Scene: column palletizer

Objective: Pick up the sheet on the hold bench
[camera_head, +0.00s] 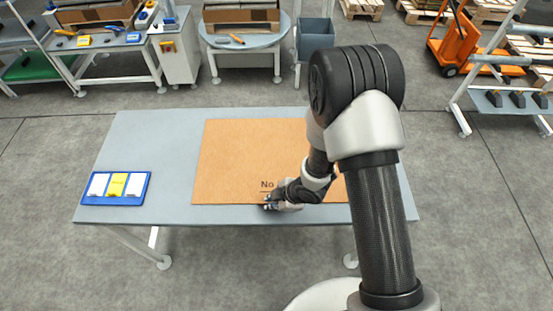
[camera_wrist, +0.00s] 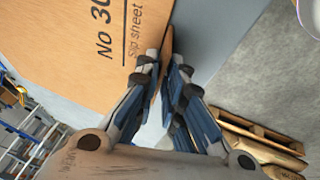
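The sheet (camera_head: 235,155) is a large flat tan board lying on the grey hold bench (camera_head: 150,150). Dark print reading "No" shows near its front edge, partly hidden by my arm. In the wrist view the sheet (camera_wrist: 70,35) fills the upper left, with "No 30" and "Slip sheet" on it. My gripper (camera_head: 268,205) is low at the sheet's front edge. In the wrist view my gripper's (camera_wrist: 172,58) fingers are close together at that edge. My arm hides the sheet's right part.
A blue tray (camera_head: 84,188) with white and yellow cards sits at the bench's front left. Behind stand a round table (camera_head: 250,41), a grey-blue bin (camera_head: 314,38) and an orange pallet truck (camera_head: 462,45). Open floor surrounds the bench.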

